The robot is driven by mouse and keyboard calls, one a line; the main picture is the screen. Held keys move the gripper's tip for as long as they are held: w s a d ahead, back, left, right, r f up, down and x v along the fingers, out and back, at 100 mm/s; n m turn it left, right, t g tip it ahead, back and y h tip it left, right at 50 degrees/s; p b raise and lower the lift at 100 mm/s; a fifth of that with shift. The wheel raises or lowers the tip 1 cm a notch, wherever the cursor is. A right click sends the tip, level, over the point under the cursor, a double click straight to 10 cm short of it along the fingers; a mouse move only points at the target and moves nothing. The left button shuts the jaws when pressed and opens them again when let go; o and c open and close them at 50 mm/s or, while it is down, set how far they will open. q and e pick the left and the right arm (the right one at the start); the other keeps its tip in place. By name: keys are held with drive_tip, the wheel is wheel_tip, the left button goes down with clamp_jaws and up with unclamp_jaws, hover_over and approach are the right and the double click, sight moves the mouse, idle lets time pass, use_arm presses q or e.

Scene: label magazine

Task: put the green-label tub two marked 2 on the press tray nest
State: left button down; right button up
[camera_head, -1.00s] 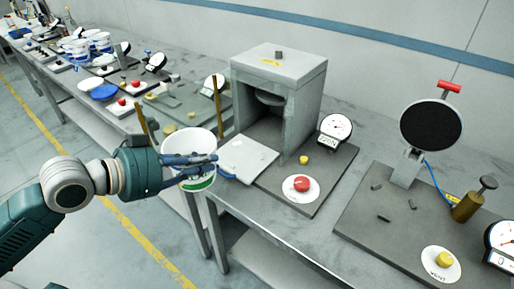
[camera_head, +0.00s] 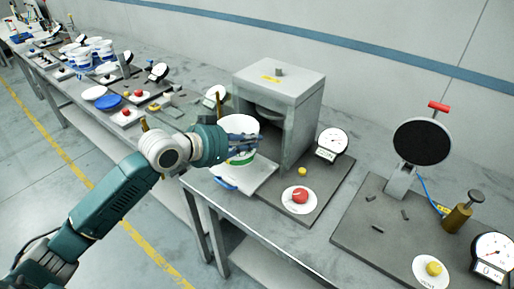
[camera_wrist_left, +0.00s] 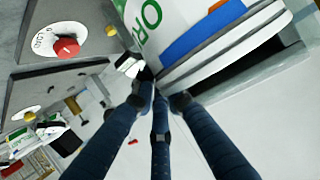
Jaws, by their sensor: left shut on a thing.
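A white tub (camera_head: 238,124) with a green label band is held in my left gripper (camera_head: 243,143), whose dark fingers are closed around its side. The tub is upright over the pale press tray (camera_head: 257,179), in front of the press opening. I cannot tell if its base touches the tray. The wrist view shows the tub (camera_wrist_left: 172,22) close up, with green lettering, a blue patch and a rim, and the gripper (camera_wrist_left: 160,88) against it. A number 2 is not readable. The nest is hidden behind the tub and arm. My right gripper is not in view.
The grey press housing (camera_head: 279,88) stands right behind the tray. Farther right is a station with a black disc (camera_head: 422,141). Several tubs and lids (camera_head: 107,102) stand along the far left bench.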

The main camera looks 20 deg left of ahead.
use_arm(q)
drive_tip(key=shift+w+d+r, duration=0.15)
drive_tip(key=shift+w+d, duration=0.05)
drive_tip(key=shift+w, duration=0.3)
drive_tip(key=shift+w+d+r, duration=0.1)
drive_tip(key=shift+w+d, duration=0.05)
drive_tip(key=shift+w, duration=0.35)
wheel_tip(320, 180, down, 7)
drive_tip(key=p, duration=0.3)
drive_tip(key=shift+w+d+f, duration=0.15)
drive_tip(key=shift+w+f, duration=0.05)
drive_tip(key=shift+w, duration=0.15)
drive_tip(key=c, duration=1.7)
unclamp_jaws()
drive_tip(key=shift+c, duration=0.2)
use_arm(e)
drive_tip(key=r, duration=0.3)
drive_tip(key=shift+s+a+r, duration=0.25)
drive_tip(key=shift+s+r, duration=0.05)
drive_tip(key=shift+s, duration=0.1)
use_arm(q)
drive_tip(key=b, duration=0.3)
approach(251, 155)
drive_tip(key=shift+w+d, duration=0.15)
drive_tip(key=shift+d, duration=0.1)
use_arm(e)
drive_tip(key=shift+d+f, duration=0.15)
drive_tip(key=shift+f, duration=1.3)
